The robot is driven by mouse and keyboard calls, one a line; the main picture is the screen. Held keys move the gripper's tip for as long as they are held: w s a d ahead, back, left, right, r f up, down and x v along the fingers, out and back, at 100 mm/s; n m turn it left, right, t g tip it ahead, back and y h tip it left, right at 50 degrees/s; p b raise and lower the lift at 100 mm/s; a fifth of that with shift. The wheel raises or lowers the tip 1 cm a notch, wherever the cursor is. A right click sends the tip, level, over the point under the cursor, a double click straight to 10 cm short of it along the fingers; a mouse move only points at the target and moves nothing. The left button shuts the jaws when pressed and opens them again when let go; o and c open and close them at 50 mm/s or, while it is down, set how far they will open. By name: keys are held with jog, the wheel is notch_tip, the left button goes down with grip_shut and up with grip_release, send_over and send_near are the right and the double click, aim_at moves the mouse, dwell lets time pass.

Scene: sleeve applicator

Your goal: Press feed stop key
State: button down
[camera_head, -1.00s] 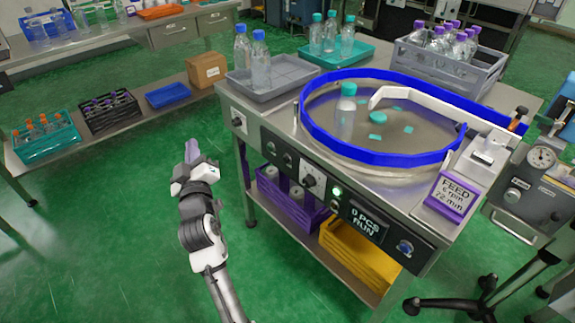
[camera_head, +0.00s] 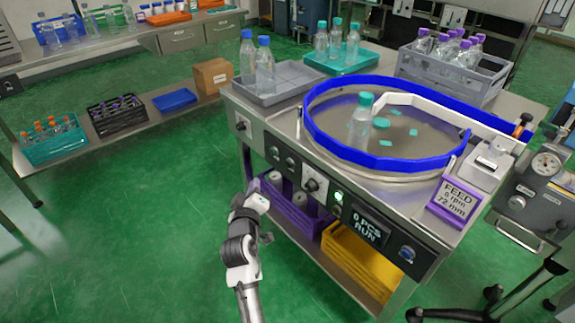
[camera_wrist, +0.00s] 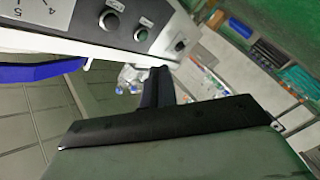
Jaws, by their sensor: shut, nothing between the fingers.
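The feeder machine's front panel (camera_head: 322,193) carries small round keys, a dial, a green-lit key (camera_head: 339,197) and a display (camera_head: 368,228) reading "0 PCS RUN". Two dark round keys (camera_head: 283,157) sit left of the dial (camera_head: 313,188). In the wrist view, one black key (camera_wrist: 110,20) and one dark green key (camera_wrist: 140,34) show beside small labels. I cannot read which key is the feed stop. My gripper (camera_head: 250,187) is shut and empty, in front of and below the panel's left part, apart from the keys. Its fingers (camera_wrist: 157,85) point below the panel in the wrist view.
A blue-rimmed turntable (camera_head: 400,160) with a teal-capped bottle (camera_head: 361,120) is on top. A purple feed sign (camera_head: 455,202) stands at its right. A purple crate (camera_head: 300,218) and a yellow crate (camera_head: 350,262) sit underneath. The green floor at left is clear.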

aim_at(289, 164)
jog(key=w+d+p, duration=0.3)
jog(key=w+d, duration=0.2)
jog(key=d, duration=0.2)
dwell(0.3)
jog(key=shift+w+d, duration=0.1)
dwell(1.8)
jog(key=shift+w+d, duration=0.2)
jog(key=shift+d, duration=0.05)
jog(key=shift+w+d+p, duration=0.25)
jog(key=shift+d+p, duration=0.1)
jog(key=shift+p, duration=0.05)
dwell(0.7)
dwell(0.3)
jog(key=shift+s+a, duration=0.5)
jog(key=shift+a, duration=0.15)
jog(key=shift+a, duration=0.1)
